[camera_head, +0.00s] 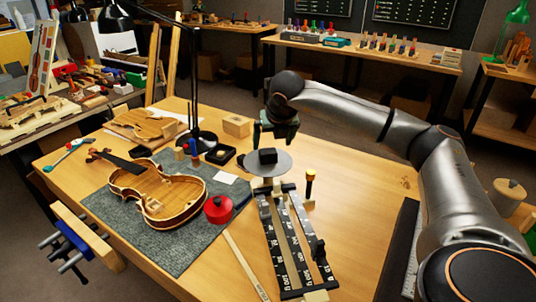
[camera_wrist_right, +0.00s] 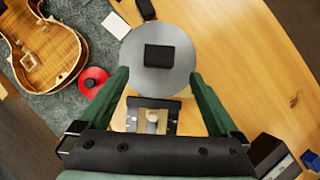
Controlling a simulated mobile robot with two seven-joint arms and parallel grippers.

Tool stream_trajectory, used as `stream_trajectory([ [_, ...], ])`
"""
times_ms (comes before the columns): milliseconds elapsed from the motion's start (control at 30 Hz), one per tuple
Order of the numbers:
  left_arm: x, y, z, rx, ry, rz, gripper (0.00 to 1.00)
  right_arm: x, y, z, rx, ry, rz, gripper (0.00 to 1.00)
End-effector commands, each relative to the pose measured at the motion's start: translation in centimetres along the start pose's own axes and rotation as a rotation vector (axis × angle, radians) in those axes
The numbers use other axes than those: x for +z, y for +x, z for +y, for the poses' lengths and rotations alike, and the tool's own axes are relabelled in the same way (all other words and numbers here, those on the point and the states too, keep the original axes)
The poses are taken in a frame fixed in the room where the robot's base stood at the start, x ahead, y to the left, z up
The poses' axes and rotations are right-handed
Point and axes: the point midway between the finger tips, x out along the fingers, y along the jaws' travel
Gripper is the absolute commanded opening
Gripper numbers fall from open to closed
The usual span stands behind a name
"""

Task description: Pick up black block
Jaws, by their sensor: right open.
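The black block (camera_head: 267,156) sits on the round grey pan (camera_head: 284,165) of a balance scale (camera_head: 293,240) on the wooden bench. In the right wrist view the block (camera_wrist_right: 160,58) lies near the middle of the pan (camera_wrist_right: 146,82). My right gripper (camera_head: 277,142), with green fingers, is just above and behind the block in the head view. In the right wrist view the open fingers (camera_wrist_right: 158,74) point toward the pan, one on either side, with nothing between them. The block appears just beyond the fingertips. My left gripper is not in view.
A violin (camera_head: 158,190) lies on a grey mat (camera_head: 170,243) to the left. A red round tin (camera_head: 218,209) is close to the scale.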

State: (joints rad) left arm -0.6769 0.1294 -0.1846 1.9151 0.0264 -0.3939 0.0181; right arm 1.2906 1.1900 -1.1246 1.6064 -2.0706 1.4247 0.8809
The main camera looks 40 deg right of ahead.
Motion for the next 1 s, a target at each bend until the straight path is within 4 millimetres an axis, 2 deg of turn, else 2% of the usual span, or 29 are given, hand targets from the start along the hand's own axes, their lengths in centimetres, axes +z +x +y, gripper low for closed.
stream_trajectory([
  [100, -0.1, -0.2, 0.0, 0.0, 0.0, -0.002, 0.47, 0.0, 1.9, 0.1, 0.0, -0.001, 0.003, 0.97],
  [367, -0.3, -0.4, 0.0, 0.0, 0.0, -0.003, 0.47, 0.3, 3.7, 0.1, 0.001, -0.001, 0.002, 0.97],
  [700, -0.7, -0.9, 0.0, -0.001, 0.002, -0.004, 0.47, 0.8, 7.8, 0.2, 0.001, -0.001, 0.001, 0.97],
  [967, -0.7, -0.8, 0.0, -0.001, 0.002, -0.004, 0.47, 0.8, 8.1, 0.2, 0.001, -0.001, 0.0, 0.97],
  [1000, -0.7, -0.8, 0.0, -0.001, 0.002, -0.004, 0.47, 0.8, 8.1, 0.2, 0.001, -0.001, 0.0, 0.94],
])
